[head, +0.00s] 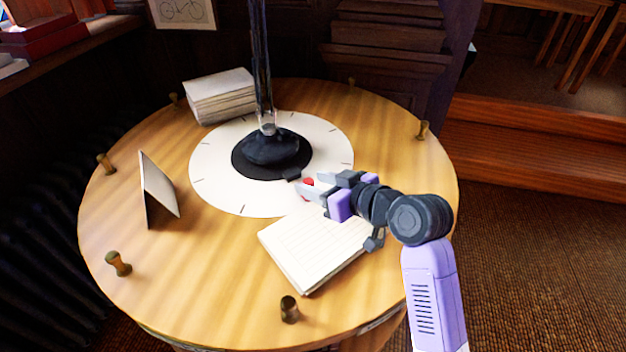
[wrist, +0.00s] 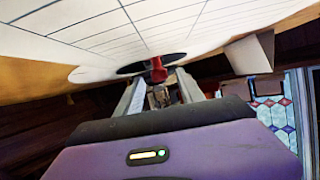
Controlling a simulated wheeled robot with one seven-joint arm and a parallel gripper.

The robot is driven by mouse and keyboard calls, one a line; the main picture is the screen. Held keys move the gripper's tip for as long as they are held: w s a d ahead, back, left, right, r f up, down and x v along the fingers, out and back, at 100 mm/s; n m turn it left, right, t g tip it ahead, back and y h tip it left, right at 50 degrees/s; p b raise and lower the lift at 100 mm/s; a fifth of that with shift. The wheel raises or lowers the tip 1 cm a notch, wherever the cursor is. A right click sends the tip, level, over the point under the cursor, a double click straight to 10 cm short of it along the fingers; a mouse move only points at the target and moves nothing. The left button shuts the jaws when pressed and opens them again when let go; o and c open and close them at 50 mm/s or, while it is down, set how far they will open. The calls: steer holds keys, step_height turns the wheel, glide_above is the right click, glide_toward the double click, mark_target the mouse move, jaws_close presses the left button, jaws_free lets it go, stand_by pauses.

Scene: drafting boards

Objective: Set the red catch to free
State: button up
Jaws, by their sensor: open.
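The red catch (head: 308,182) shows as a small red piece beside the dark round base (head: 258,158) of a post on the table. In the wrist view the red catch (wrist: 158,70) is a knob with a stem, in line with the gap between my fingers. My gripper (head: 306,187) is open and reaches in from the right, low over the table, with its fingertips around or just short of the catch. It also shows in the wrist view (wrist: 157,84). I cannot tell whether a finger touches the catch. No free mark is legible.
The base stands on a white disc (head: 220,184) with tick marks, on a round wooden table (head: 210,290). A lined pad (head: 310,255) lies below my gripper. A folded card (head: 158,190), a paper stack (head: 220,95) and several small pegs stand around.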

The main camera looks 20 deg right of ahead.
steer(key=shift+w+a+f, duration=0.15)
steer(key=shift+w+f, duration=0.05)
steer(key=shift+w, duration=0.25)
jaws_close()
stand_by(1.2)
